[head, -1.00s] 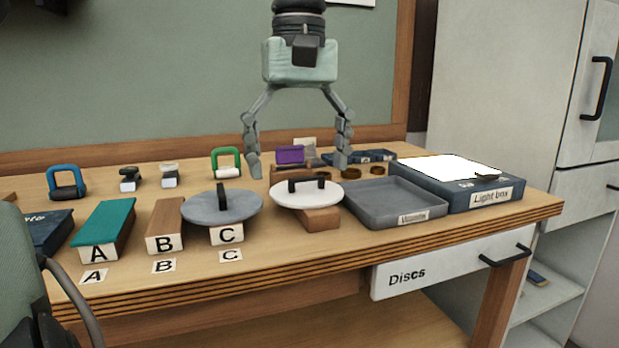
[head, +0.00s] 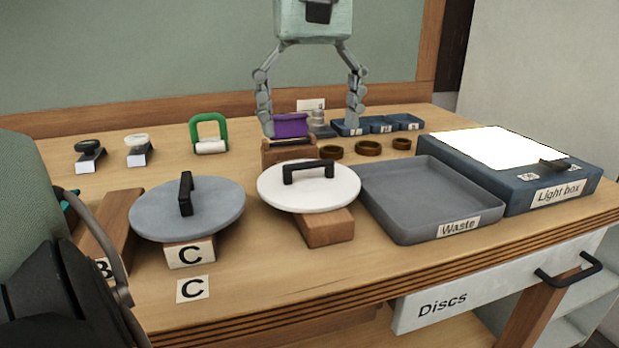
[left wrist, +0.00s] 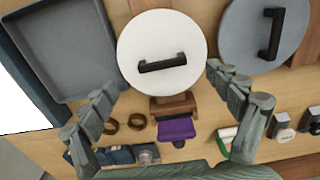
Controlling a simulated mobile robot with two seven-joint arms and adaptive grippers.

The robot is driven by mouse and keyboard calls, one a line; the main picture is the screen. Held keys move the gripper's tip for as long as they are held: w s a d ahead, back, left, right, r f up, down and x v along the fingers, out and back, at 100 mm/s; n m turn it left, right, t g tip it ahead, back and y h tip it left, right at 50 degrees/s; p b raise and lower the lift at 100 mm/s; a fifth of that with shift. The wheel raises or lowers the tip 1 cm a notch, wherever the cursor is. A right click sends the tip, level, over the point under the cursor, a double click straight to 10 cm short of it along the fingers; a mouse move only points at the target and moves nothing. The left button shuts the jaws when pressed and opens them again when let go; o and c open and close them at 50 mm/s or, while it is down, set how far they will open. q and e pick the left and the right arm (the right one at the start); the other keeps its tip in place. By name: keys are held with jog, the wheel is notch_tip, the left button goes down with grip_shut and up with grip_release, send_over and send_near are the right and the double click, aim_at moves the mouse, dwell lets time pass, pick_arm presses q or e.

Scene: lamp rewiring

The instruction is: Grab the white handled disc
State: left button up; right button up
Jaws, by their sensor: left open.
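The white disc (head: 335,193) with a black bar handle (head: 308,171) lies on a wooden block (head: 328,229) on the bench. It also shows in the left wrist view (left wrist: 160,40), its handle (left wrist: 162,63) across its lower part. My left gripper (head: 310,130) points down with its fingers spread, empty, over the bench behind the disc. In the left wrist view the fingers of my left gripper (left wrist: 162,84) reach towards the disc's near edge, one to each side, with the handle between their lines. My right gripper is not in view.
A grey handled disc (head: 195,215) sits left on block C (head: 190,253). The grey waste tray (head: 428,243) is close at right, beside the light box (head: 545,195). A purple pad (head: 290,126), brown rings (head: 367,148) and a green-handled tool (head: 209,120) stand behind.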

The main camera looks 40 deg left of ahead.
aim_at(309, 163)
pick_arm(q)
jog(key=f, duration=0.5)
jog(key=shift+a+f, duration=0.25)
jog(key=shift+a, duration=0.05)
jog(key=c, duration=1.4)
jog(key=shift+r, duration=0.1)
